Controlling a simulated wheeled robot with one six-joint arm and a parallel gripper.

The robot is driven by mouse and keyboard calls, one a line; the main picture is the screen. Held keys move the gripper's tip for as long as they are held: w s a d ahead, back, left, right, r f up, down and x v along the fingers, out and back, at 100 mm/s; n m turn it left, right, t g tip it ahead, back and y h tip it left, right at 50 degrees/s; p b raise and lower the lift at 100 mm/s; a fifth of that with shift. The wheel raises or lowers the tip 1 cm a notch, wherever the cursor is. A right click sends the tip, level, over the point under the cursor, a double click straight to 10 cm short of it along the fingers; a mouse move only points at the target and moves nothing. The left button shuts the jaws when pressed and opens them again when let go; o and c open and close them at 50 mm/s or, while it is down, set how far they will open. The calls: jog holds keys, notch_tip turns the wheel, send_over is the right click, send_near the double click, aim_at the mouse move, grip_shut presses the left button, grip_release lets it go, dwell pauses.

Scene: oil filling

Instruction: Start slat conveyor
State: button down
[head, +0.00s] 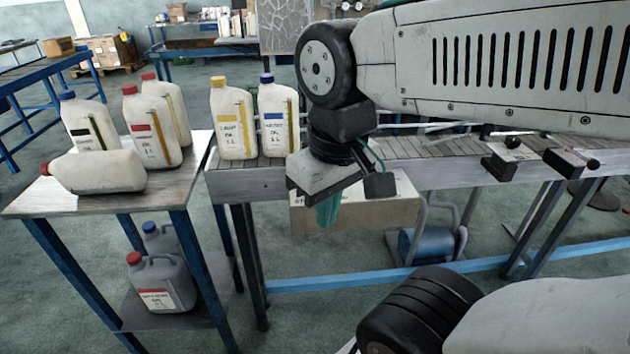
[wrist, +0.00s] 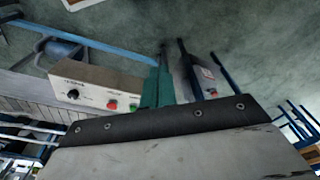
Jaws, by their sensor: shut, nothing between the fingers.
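The slat conveyor (head: 400,150) runs from the middle to the right in the head view. A yellow-capped oil bottle (head: 233,122) and a blue-capped one (head: 276,118) stand upright on its left end. A beige control box (head: 378,214) is on the conveyor's near side, partly behind my gripper. In the wrist view the box (wrist: 105,80) shows a black knob (wrist: 73,94), a red button (wrist: 112,104) and a green button (wrist: 134,107) beside the teal fingers. My gripper (head: 327,214) is shut and empty, pointing down in front of the box; I cannot tell whether it touches it.
A side table (head: 185,180) at left holds several oil bottles, one lying down (head: 97,172). Grey canisters (head: 160,283) stand on its lower shelf. A blue motor (head: 432,244) sits under the conveyor. Metal fixtures (head: 510,155) are on the conveyor at right.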

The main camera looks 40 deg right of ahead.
jog(key=w+d+f+m+t+y, duration=0.1)
jog(key=w+d+m+y, duration=0.15)
jog(key=w+m, duration=0.4)
jog(key=w+d+m+t+y, duration=0.1)
jog(key=w+d+m+y, duration=0.2)
jog(key=w, duration=0.7)
jog(key=w+d+f+m+t, duration=0.4)
jog(key=w+d+m, duration=0.6)
jog(key=d, duration=0.2)
jog(key=shift+d+f, duration=0.2)
jog(key=shift+f, duration=4.45)
jog(key=shift+f, duration=0.1)
jog(key=shift+s+f, duration=0.15)
jog(key=shift+f, duration=0.1)
